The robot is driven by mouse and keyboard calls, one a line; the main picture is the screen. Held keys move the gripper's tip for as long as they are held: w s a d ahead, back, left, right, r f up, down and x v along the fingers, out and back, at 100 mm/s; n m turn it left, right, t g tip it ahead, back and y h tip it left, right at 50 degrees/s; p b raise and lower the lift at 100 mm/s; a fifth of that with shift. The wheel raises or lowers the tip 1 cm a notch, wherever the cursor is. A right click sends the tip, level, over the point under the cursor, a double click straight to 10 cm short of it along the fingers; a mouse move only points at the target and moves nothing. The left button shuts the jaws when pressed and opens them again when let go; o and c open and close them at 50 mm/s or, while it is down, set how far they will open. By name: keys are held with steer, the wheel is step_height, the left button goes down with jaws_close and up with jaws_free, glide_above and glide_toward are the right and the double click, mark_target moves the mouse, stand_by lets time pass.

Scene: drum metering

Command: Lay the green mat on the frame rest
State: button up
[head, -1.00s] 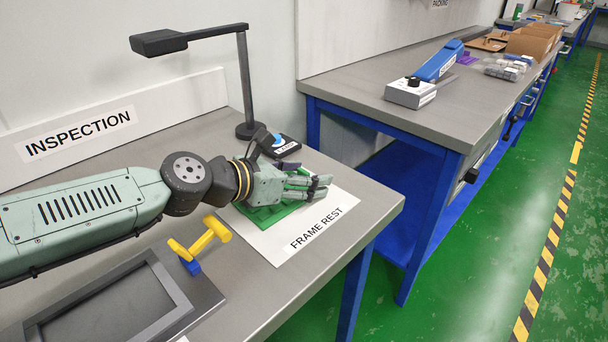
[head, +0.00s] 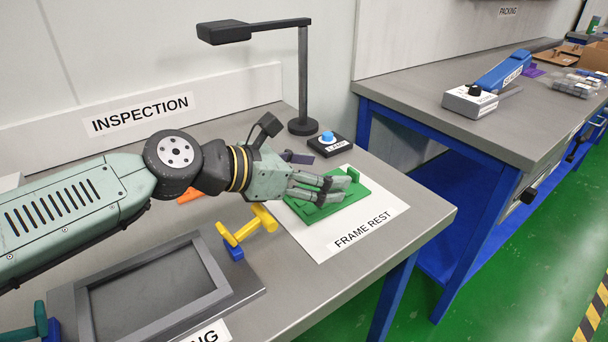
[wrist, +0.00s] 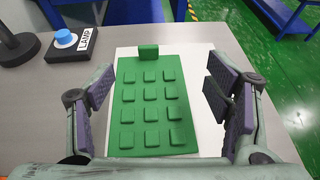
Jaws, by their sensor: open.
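The green mat (head: 348,197) lies flat on the white frame rest sheet (head: 315,246) on the inspection bench. In the wrist view the mat (wrist: 141,128) shows rows of raised square pads and an upright tab at its far end. White sheet (wrist: 203,125) shows along its right side. My gripper (head: 338,190) is just above the mat in the head view and hides part of it. In the wrist view its fingers (wrist: 166,95) are spread wide on both sides of the mat, with nothing between them gripped.
A lamp button box (head: 329,144) and a lamp stand (head: 303,80) are behind the sheet. A yellow piece with a blue foot (head: 245,228) stands left of the sheet, close to my arm. A dark grey frame (head: 155,290) lies front left. The bench's right edge is near.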

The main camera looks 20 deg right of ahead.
steer(key=shift+v, duration=1.7)
